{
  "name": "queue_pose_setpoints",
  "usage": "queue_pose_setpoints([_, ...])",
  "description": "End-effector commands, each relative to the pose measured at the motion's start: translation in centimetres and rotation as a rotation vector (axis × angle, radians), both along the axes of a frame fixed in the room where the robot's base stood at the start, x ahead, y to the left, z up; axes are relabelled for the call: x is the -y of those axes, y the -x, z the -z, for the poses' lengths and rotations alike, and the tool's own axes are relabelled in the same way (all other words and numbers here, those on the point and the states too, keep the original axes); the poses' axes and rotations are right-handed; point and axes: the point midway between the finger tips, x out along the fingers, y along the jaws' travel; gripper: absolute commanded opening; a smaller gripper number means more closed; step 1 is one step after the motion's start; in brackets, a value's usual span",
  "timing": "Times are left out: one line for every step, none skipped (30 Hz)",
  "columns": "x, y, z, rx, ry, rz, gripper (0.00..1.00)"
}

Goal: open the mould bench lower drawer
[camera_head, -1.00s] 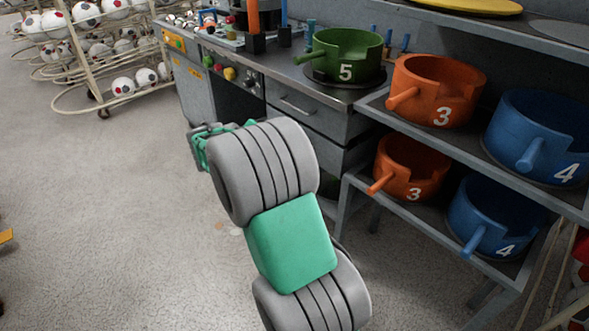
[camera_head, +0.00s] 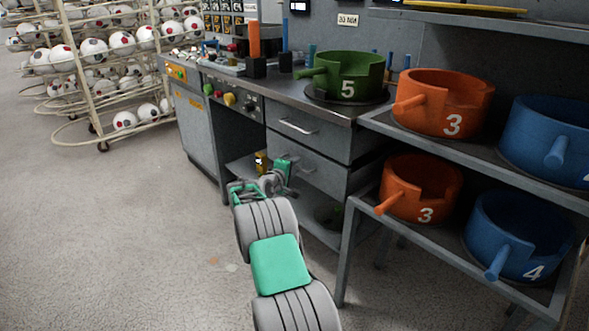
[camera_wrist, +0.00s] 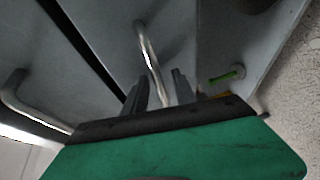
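The mould bench lower drawer (camera_head: 328,182) is the grey front under the upper drawer (camera_head: 330,140). It looks shut. Its metal bar handle (camera_wrist: 148,45) shows in the wrist view; in the head view it is mostly hidden by my gripper (camera_head: 291,168). My gripper is at the drawer front. In the wrist view, the two dark fingers of my gripper (camera_wrist: 160,88) are apart, with the lower handle running between them. I see gaps beside the bar, so it does not look clamped. The upper drawer handle (camera_wrist: 22,98) is at the left of the wrist view.
A shelf rack with orange moulds (camera_head: 443,103) and blue moulds (camera_head: 520,235) stands right of the drawers, its frame leg (camera_head: 346,255) close by. A green mould (camera_head: 345,75) sits on the bench top. The floor (camera_head: 130,230) at left is clear.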

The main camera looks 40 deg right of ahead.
Motion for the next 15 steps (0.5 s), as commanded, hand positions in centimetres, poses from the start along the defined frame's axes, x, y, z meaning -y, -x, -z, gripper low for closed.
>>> queue_pose_setpoints([-0.01, 0.01, -0.02, 0.0, 0.0, 0.0, 0.33])
queue_pose_setpoints([-0.01, 0.02, -0.01, 0.0, 0.0, 0.0, 0.33])
queue_pose_setpoints([-0.02, 0.02, -0.01, 0.0, 0.0, 0.0, 0.32])
queue_pose_setpoints([-0.02, 0.03, -0.01, 0.0, 0.0, 0.0, 0.29])
queue_pose_setpoints([-0.02, 0.02, 0.0, 0.0, 0.0, 0.0, 0.27])
queue_pose_setpoints([-0.02, 0.03, 0.0, 0.0, 0.0, 0.0, 0.24])
queue_pose_setpoints([-0.03, 0.03, -0.01, 0.0, -0.001, 0.0, 0.21])
queue_pose_setpoints([-0.03, 0.03, -0.01, 0.0, 0.0, 0.0, 0.19])
queue_pose_setpoints([-0.02, 0.04, -0.01, 0.0, 0.0, 0.0, 0.15])
queue_pose_setpoints([-0.03, 0.04, 0.0, 0.0, -0.001, 0.0, 0.13])
queue_pose_setpoints([-0.02, 0.04, -0.01, 0.0, 0.0, 0.0, 0.1])
queue_pose_setpoints([-0.03, 0.04, 0.0, 0.0, -0.001, 0.0, 0.07])
queue_pose_setpoints([-0.03, 0.04, 0.0, 0.0, -0.001, 0.0, 0.05])
queue_pose_setpoints([-0.03, 0.04, 0.0, 0.0, -0.001, 0.0, 0.02])
queue_pose_setpoints([-0.02, 0.05, 0.01, -0.001, -0.001, 0.001, 0.0])
